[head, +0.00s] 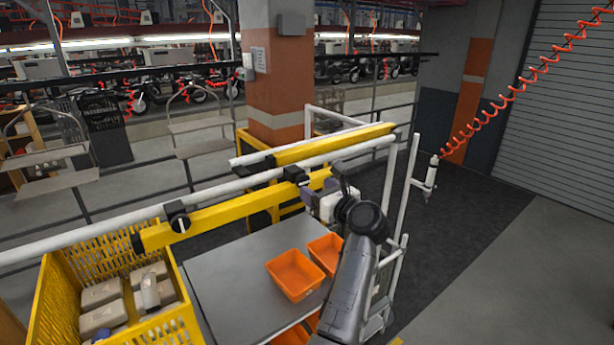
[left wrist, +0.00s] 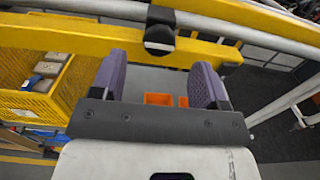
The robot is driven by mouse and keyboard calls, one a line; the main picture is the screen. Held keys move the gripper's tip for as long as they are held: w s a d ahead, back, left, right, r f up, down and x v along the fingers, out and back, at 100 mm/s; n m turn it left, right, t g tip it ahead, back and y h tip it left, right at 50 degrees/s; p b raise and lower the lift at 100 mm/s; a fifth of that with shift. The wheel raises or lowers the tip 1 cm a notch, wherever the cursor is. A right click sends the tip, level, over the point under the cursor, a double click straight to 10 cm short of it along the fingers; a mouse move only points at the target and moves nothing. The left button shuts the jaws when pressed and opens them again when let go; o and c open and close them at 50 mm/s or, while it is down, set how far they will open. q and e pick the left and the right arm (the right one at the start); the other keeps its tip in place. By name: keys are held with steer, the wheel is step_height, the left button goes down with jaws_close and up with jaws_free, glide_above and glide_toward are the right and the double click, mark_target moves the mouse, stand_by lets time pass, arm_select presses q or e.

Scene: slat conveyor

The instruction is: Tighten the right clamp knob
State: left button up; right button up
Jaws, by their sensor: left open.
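The right clamp (head: 294,174) is a black clamp on the white rail (head: 230,183), against a yellow beam. Its round black knob (left wrist: 160,39) shows in the left wrist view, ahead of my gripper and roughly centred between the fingers. My left gripper (head: 312,193) is beside the right clamp in the head view. In the left wrist view my left gripper (left wrist: 159,82) has its two purple fingers wide apart with nothing between them. The fingers look apart from the knob. The left clamp (head: 178,217) has a black knob with a pale mark. My right gripper is not seen.
A yellow crate (head: 57,268) with pale boxes stands at the lower left. A grey table (head: 228,285) below the rail bears orange bins (head: 293,273). A white upright post (head: 401,190) and a hanging tool (head: 431,176) on a red coiled hose are to the right.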

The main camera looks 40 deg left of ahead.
mark_target(305, 180)
arm_select(q)
steer(key=p+x, duration=0.1)
steer(key=x, duration=0.2)
steer(key=shift+w+a+r, duration=0.1)
steer(key=shift+a, duration=0.2)
steer(key=shift+w+a, duration=0.25)
steer(key=shift+a, duration=0.45)
steer(key=c, duration=0.9)
